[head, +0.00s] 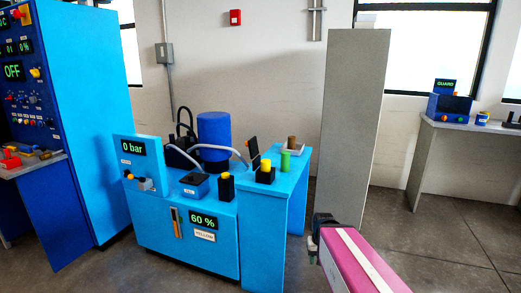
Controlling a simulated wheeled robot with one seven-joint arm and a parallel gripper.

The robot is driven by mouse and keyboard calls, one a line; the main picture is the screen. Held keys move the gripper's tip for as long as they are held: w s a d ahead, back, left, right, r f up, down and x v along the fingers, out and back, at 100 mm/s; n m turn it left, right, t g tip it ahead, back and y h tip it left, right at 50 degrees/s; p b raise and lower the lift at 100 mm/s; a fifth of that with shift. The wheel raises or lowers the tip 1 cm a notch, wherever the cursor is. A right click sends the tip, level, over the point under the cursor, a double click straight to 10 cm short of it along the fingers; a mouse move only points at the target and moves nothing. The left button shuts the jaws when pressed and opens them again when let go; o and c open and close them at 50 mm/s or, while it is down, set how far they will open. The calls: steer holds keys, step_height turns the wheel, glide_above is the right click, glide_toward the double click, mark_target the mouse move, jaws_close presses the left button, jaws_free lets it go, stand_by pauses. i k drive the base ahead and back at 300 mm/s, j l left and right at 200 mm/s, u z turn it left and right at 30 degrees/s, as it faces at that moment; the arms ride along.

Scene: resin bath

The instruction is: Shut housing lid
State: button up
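No part in view can be read for certain as the housing. A thin dark panel (254,153) stands tilted upright on the right part of the blue machine, beside a black block with a yellow top (265,172). It looks like a raised lid, but its hinge is too small to make out. A low blue box with a dark top (195,186) sits further left on the machine. My pink arm with a white stripe comes in at the lower right, with a dark part at its far end. My gripper's fingers cannot be made out, and no hold on anything shows.
The blue machine (185,235) carries a blue cylinder (214,135), grey hoses and a green cylinder (285,161). A tall grey panel (350,120) stands right of it. A blue cabinet (85,120) stands left. Floor is open at the right, before a grey bench (470,123).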

mark_target(252, 144)
steer(key=j+z, duration=0.35)
steer(key=i+j+z, duration=0.1)
steer(key=j+z, duration=0.45)
steer(key=j, duration=0.85)
steer(key=j+z, duration=0.2)
steer(key=j, duration=0.85)
steer(key=k+j, duration=0.1)
steer(key=j, duration=0.25)
steer(key=k+j, duration=0.1)
steer(key=j, duration=0.25)
steer(key=k+j, duration=0.25)
steer(key=j+z, duration=0.1)
steer(key=i+j, duration=0.05)
